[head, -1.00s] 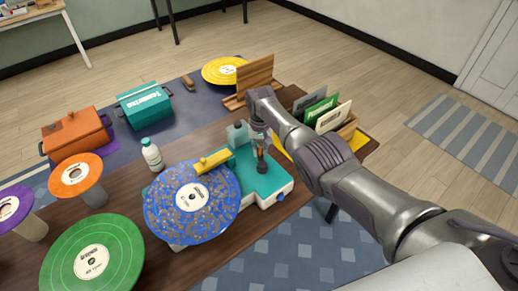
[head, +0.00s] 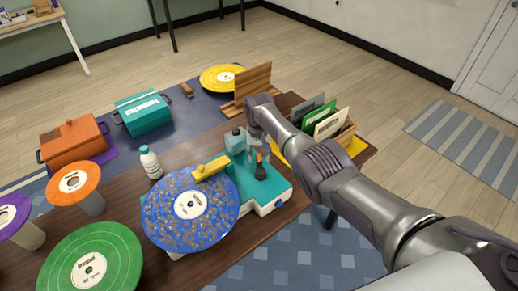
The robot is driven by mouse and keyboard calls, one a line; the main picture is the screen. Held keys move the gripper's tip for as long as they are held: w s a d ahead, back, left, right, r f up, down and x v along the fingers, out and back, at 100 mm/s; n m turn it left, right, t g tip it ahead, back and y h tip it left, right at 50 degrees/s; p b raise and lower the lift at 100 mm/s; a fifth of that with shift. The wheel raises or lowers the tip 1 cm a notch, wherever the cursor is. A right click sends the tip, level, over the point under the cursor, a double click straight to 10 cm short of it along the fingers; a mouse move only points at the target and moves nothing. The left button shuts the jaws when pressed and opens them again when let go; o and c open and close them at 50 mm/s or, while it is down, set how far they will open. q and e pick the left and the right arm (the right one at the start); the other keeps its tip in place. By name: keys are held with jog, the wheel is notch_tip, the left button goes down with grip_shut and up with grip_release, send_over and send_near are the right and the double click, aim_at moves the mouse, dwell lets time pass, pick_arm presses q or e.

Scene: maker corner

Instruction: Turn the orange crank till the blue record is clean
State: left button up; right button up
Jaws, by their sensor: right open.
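The blue record (head: 165,215) lies on the teal cleaning machine (head: 270,187) in the head view, with brownish specks scattered over its face. A yellow bar (head: 211,168) reaches over the record's upper edge. The orange crank (head: 259,157) stands on the machine's deck, on a dark base, and is partly hidden by my fingers. My right gripper (head: 259,150) is open and points down at the crank, its fingers around or just beside the handle; I cannot tell whether they touch it. My left gripper is out of view.
A white bottle (head: 150,162) stands behind the record. Green (head: 115,265), orange (head: 75,183) and purple (head: 12,213) records sit on the left. An orange pot (head: 72,145) and teal box (head: 143,113) stand farther back. A wooden rack (head: 253,84) and a sleeve crate (head: 345,136) are beyond my right arm.

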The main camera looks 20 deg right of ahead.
aim_at(259, 155)
notch_tip(259, 155, up, 12)
dwell(0.4)
jog(key=shift+f, duration=0.1)
dwell(0.9)
